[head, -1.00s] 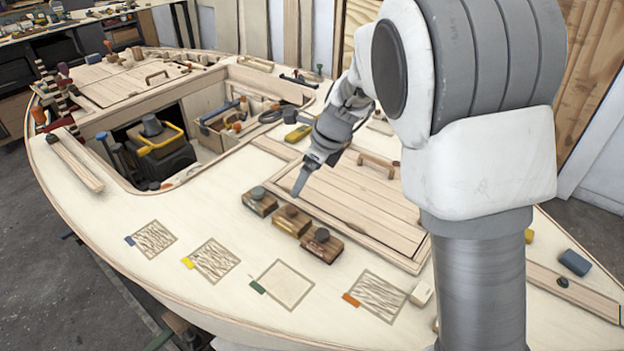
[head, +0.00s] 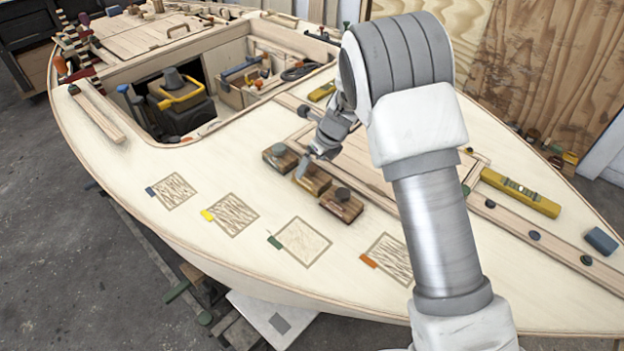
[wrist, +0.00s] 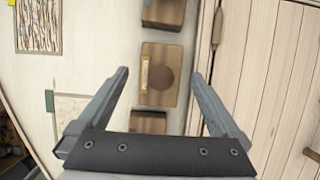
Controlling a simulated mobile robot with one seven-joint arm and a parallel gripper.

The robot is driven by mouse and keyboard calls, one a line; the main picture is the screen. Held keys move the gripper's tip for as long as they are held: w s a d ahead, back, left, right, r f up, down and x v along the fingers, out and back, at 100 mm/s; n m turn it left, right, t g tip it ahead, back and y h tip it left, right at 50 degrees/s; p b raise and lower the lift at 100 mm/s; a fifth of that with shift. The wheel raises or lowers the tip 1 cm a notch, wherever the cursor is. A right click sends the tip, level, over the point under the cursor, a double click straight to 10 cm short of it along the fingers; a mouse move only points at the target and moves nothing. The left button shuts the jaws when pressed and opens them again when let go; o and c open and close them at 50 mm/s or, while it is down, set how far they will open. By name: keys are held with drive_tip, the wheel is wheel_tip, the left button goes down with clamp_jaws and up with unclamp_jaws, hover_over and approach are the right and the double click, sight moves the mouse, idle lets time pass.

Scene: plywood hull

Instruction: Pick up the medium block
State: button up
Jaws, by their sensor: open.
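The left block (wrist: 163,12) and right block (wrist: 148,122) are close on both sides. A raised planked hatch (wrist: 285,85) lies beside the row. Marked squares with coloured tabs lie on the front deck. A yellow level (head: 520,193) lies at the right.

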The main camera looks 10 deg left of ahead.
sight(312, 166)
drive_tip(key=x, duration=0.4)
drive_tip(key=shift+d+f+b, duration=0.15)
drive_tip(key=shift+b, duration=0.2)
drive_tip(key=shift+w+a+f, duration=0.2)
drive_tip(key=shift+f, duration=0.3)
drive_tip(key=c, duration=1.4)
drive_tip(key=shift+r, duration=0.2)
wheel_tip(312, 166, up, 4)
drive_tip(key=shift+r+p, duration=0.15)
drive_tip(key=shift+p, duration=0.25)
drive_tip(key=d+r, duration=0.6)
drive_tip(key=d, duration=0.5)
drive_tip(key=shift+d+r, duration=0.2)
drive_tip(key=shift+d, duration=0.15)
